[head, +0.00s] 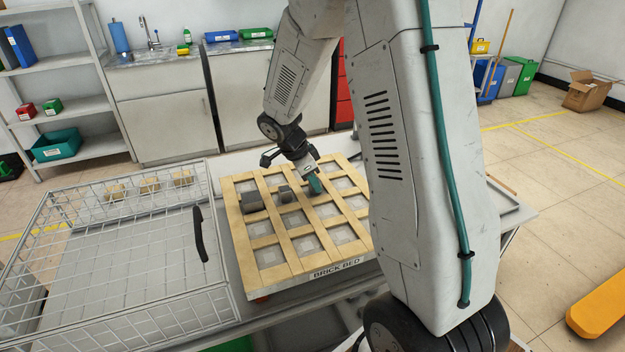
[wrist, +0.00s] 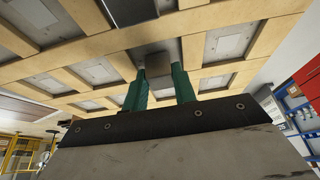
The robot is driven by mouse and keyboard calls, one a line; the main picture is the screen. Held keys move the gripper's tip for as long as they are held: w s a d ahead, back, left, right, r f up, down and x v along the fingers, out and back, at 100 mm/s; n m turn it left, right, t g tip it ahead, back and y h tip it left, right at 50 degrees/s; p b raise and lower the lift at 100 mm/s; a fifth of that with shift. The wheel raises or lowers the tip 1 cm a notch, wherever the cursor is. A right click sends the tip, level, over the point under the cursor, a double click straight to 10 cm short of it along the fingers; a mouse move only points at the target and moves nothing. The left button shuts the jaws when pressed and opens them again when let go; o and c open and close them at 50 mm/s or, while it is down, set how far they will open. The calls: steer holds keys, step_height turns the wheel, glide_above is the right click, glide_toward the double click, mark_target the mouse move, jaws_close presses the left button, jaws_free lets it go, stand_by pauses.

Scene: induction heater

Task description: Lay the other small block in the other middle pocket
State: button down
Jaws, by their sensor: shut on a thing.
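The brick bed (head: 300,262) is a wooden grid of square pockets with pale plates in their floors; its slats (wrist: 215,18) also show in the wrist view. My gripper (head: 315,186) is over the middle of the bed, pointing down. In the wrist view its green fingers (wrist: 161,88) are shut on a small grey block (wrist: 157,60), held close to the slats. Whether the held block touches the bed I cannot tell. A larger grey block (head: 252,203) and a small grey block (head: 286,196) sit in the bed left of my gripper.
A wire basket (head: 120,322) with a black handle stands left of the bed, with several tan blocks (head: 150,185) at its back. A sink counter (head: 160,58) and shelves (head: 75,105) are behind. Several front pockets of the bed hold no block.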

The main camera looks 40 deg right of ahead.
steer(key=shift+f, duration=0.1)
steer(key=c, duration=1.1)
jaws_free()
steer(key=v, duration=1.2)
steer(key=s+a+r+n+y, duration=0.1)
steer(key=s+a+r+n, duration=0.4)
steer(key=s, duration=0.3)
steer(key=s+a+r+n+y, duration=0.1)
steer(key=s+a+n, duration=0.1)
steer(key=s+n, duration=0.3)
steer(key=s+a+r+n+t+y, duration=0.1)
steer(key=s+a+n, duration=0.1)
steer(key=s+n, duration=0.3)
steer(key=s+a+r+n+t+y, duration=0.1)
steer(key=s+a+r+n, duration=0.1)
steer(key=s+n, duration=0.4)
steer(key=shift+s+a, duration=0.2)
steer(key=shift+s, duration=0.55)
steer(key=shift+s+a, duration=0.2)
steer(key=shift+s, duration=0.55)
steer(key=shift+s+a, duration=0.2)
steer(key=shift+s, duration=0.55)
